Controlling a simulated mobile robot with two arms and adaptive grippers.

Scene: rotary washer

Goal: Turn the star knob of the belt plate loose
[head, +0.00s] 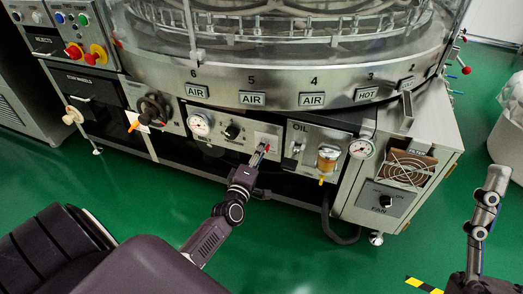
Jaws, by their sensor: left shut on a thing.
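My left gripper (264,149) is at the front of the washer, at a light panel (268,139) left of the OIL panel. It is shut on a small part with red on it. The fingers hide most of this part, so I cannot tell its shape or whether it is the star knob. A dark lobed knob (154,108) with an orange handle shows farther left, apart from the gripper. A smaller black knob (232,131) is just left of the gripper. My right arm stands at the right edge; I cannot make out its gripper.
A pressure gauge (200,124) is left of the gripper. An oil cup (327,158) and a second gauge (361,148) are to its right. The FAN box (386,198) juts out farther right. A pale bin (507,140) stands at the right.

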